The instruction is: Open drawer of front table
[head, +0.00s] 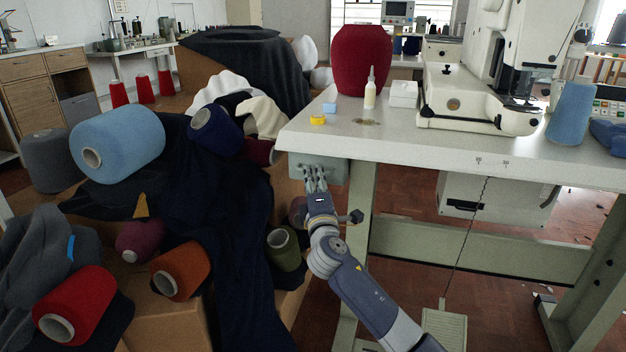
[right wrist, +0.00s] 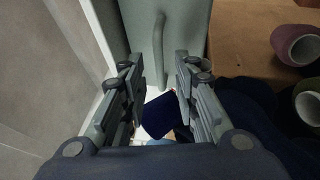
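The front table (head: 400,148) is a white worktop on a green-grey frame. Its small grey-green drawer (head: 338,172) hangs under the left end of the top. The drawer front (right wrist: 190,25) fills the upper middle of the right wrist view, with a bar handle (right wrist: 158,50) on it. My right gripper (head: 316,178) is at the drawer front, partly covering it in the head view. In the right wrist view its fingers (right wrist: 157,75) are apart, with the handle lying between and just beyond them. Contact with the handle cannot be told. My left gripper is not in view.
A sewing machine (head: 480,95), a large red cone (head: 360,65), a small bottle (head: 370,92) and a blue cone (head: 571,112) stand on the table. Dark cloth and yarn cones (head: 118,142) crowd the left. A foot pedal (head: 444,328) is on the floor.

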